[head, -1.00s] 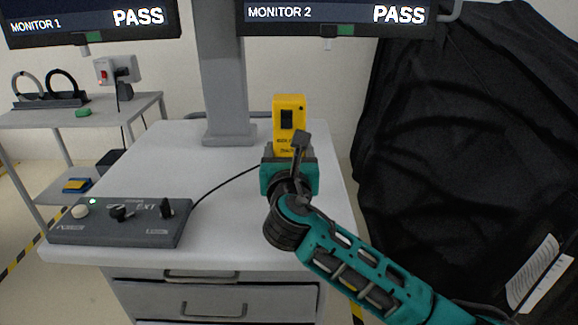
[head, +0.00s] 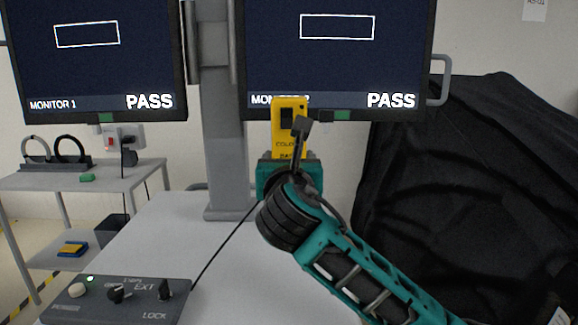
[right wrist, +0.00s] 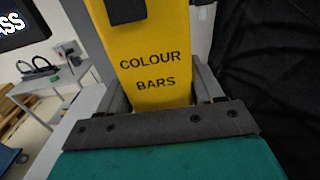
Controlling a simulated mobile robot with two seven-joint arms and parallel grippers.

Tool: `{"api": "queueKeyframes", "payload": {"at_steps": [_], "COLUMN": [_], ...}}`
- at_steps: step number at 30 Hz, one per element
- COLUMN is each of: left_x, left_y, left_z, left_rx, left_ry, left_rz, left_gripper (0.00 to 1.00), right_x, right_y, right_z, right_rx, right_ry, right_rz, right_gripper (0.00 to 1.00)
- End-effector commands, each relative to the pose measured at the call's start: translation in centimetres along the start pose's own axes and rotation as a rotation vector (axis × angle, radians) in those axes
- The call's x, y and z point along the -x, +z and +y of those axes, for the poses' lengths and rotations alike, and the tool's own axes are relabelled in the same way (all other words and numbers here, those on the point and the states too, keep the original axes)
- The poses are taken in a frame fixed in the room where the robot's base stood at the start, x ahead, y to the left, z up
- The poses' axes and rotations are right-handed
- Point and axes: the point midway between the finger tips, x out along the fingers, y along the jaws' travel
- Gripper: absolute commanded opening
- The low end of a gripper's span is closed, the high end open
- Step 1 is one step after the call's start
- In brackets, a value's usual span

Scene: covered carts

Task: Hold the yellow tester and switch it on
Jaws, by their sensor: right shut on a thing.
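The yellow tester (head: 289,141) is upright in my right gripper (head: 290,160), raised in front of the lower left corner of Monitor 2. In the right wrist view the tester (right wrist: 150,62) fills the middle between the fingers, with "COLOUR BARS" printed on it. A dark patch, perhaps its switch, shows on its face in the head view; in the right wrist view only its lower part shows at the top edge. My right gripper is shut on the tester's lower end. My left gripper is not in view.
Monitor 1 (head: 95,60) and Monitor 2 (head: 337,65) both read PASS and show a white outlined rectangle. A grey control box (head: 118,303) with knobs and a cable sits on the white cart top (head: 200,262). A black-draped cart (head: 460,190) stands at right; a side table (head: 75,178) at left.

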Motion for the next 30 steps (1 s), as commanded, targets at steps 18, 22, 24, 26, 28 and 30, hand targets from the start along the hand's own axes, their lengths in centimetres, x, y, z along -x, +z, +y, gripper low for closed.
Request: {"api": "queueKeyframes", "payload": {"at_steps": [18,22,24,26,28,30], "left_x": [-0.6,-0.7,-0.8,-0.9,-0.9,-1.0], "left_y": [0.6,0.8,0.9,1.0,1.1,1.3], "left_z": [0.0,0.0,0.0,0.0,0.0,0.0], "left_rx": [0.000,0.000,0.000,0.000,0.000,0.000], "left_ry": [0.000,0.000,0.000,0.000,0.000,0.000], "left_rz": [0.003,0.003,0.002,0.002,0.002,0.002], "left_gripper": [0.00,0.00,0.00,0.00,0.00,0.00], "right_x": [0.0,0.0,0.0,0.0,0.0,0.0], "right_y": [-2.4,-3.1,-3.5,-3.8,-4.1,-4.5], "right_z": [0.0,0.0,0.0,0.0,0.0,0.0], "right_rx": [0.000,0.000,0.000,0.001,0.001,0.000], "right_ry": [-0.001,0.000,0.000,0.000,0.000,-0.001], "right_rz": [-0.001,-0.002,-0.002,-0.002,-0.002,-0.002], "right_gripper": [0.21,0.21,0.21,0.21,0.21,0.21]}}
